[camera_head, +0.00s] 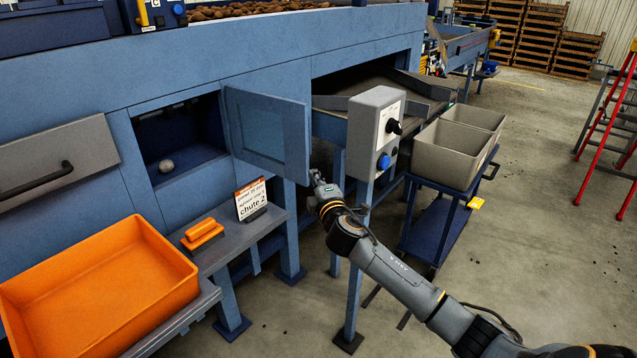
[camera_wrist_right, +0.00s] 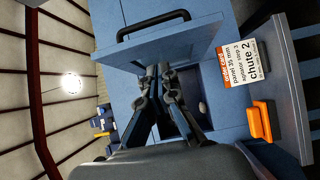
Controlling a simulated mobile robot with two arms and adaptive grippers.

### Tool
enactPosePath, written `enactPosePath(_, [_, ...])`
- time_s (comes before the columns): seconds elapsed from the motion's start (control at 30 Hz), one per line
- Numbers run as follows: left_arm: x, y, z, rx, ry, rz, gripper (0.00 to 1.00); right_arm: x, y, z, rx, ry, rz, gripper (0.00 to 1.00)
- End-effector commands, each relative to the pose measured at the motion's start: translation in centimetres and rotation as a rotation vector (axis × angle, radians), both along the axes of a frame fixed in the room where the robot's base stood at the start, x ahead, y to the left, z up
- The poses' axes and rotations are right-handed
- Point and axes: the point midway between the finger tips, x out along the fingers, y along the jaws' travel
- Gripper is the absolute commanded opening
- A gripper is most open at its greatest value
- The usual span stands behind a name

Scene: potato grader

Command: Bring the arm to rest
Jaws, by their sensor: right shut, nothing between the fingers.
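My right arm (camera_head: 390,270) comes in from the lower right and reaches toward the open blue door (camera_head: 268,133) of the grader. My right gripper (camera_head: 316,174) is beside the door's lower right edge, left of the grey control box; I cannot tell whether it touches the door. In the wrist view the right gripper's fingers (camera_wrist_right: 158,72) are together with nothing between them. My left gripper is not in view.
A grey control box (camera_head: 375,130) on a post stands close right of the gripper. A trolley with beige bins (camera_head: 447,154) is further right. An orange tray (camera_head: 95,290), orange scoop-like block (camera_head: 202,234) and chute 2 sign (camera_head: 251,198) sit left. A potato (camera_head: 166,166) lies inside the opening.

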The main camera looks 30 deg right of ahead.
Motion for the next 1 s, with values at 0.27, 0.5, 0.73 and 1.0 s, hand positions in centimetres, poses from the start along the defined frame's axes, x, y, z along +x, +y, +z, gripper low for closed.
enactPosePath(0.27, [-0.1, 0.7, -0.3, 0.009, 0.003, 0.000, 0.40, -1.3, -0.2, 0.0, 0.000, 0.000, 0.001, 0.00])
enactPosePath(0.5, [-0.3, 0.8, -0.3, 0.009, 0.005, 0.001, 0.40, -1.5, -0.4, -3.8, 0.051, 0.057, -0.004, 0.00])
enactPosePath(0.73, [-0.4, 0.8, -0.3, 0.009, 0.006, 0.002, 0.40, -4.9, -0.3, -19.4, 0.280, 0.279, -0.046, 0.00])
enactPosePath(1.0, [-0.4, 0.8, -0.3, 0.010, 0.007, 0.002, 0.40, -14.7, 1.6, -37.7, 0.576, 0.539, -0.158, 0.00])
